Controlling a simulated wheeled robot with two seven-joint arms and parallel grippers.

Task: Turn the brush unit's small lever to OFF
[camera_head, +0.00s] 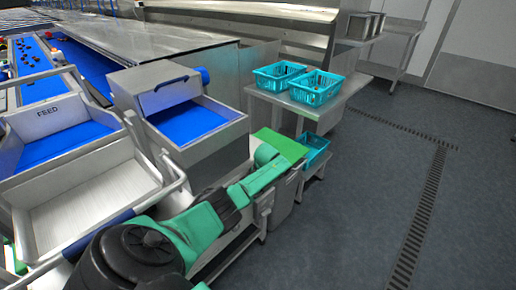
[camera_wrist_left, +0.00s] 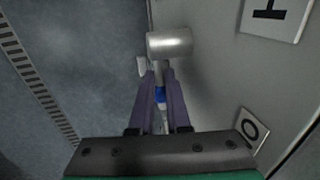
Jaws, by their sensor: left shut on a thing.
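In the left wrist view, the small lever (camera_wrist_left: 161,95) has a blue part and a thin rod running to a silver cylinder (camera_wrist_left: 170,43). My left gripper (camera_wrist_left: 160,80) is shut on the lever, with one dark finger on each side. The grey panel (camera_wrist_left: 215,75) of the unit fills the right side. It carries a plate marked I (camera_wrist_left: 275,14) at upper right and a plate marked O (camera_wrist_left: 252,130) at lower right.
A steel box with a blue bed (camera_head: 190,118) and the FEED tray (camera_head: 65,113) stand to the left. Teal baskets (camera_head: 315,87) sit on a steel table behind. The floor (camera_head: 370,200) at the right is clear, with a drain grate (camera_head: 425,210).

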